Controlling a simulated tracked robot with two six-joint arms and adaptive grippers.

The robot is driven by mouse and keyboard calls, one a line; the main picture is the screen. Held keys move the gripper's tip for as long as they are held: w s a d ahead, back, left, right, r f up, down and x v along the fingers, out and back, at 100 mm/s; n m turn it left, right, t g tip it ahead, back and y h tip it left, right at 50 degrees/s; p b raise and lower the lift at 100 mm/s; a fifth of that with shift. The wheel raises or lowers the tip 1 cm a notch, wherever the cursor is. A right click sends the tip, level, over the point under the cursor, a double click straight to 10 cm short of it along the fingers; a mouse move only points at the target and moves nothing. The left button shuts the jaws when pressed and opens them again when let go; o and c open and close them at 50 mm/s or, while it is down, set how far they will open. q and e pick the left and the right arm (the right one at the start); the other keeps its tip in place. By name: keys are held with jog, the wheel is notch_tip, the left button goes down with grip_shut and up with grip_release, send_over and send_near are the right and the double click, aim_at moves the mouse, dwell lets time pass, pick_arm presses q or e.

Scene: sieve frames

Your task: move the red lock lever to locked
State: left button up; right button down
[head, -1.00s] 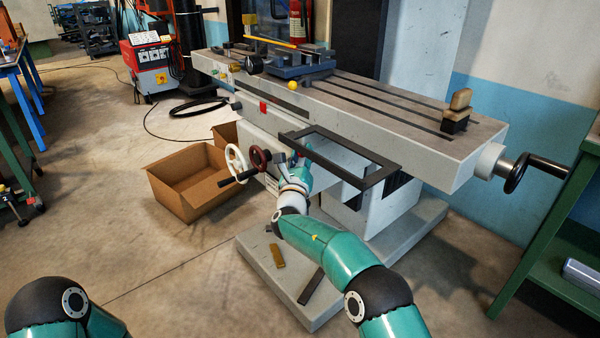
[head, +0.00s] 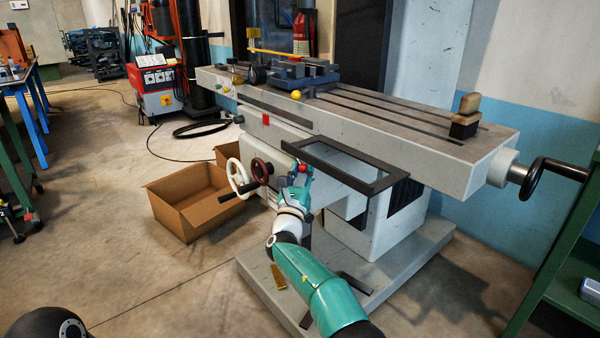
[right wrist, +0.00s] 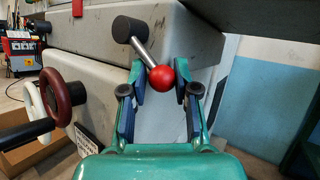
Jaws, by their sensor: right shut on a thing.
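The red lock lever has a round red knob (right wrist: 162,78) on a grey metal rod that comes from a black hub (right wrist: 128,28) on the machine's grey body. In the right wrist view the rod slants down to the right from the hub. My right gripper (right wrist: 160,88) is shut on the lever at its knob, one blue-padded finger on each side. In the head view the small red knob (head: 303,168) shows at the tip of my right gripper (head: 299,177), below the machine table. My left gripper is out of view.
A black rectangular frame (head: 376,188) sticks out from the table just above and right of my gripper. A dark red handwheel (head: 260,171) and a white handwheel (head: 237,177) are close on the left. A cardboard box (head: 160,207) stands on the floor.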

jog(key=shift+s+r, duration=0.15)
jog(key=shift+r, duration=0.55)
jog(key=c, duration=0.8)
grip_release()
jog(key=shift+s+a, duration=0.1)
jog(key=shift+s, duration=0.05)
jog(key=shift+c, duration=0.2)
jog(key=shift+o, duration=0.6)
jog(key=shift+f, duration=0.25)
jog(key=shift+f, duration=0.2)
jog(key=shift+f, duration=0.1)
jog(key=v, duration=1.1)
jog(key=shift+s, duration=0.25)
jog(key=shift+a, duration=0.1)
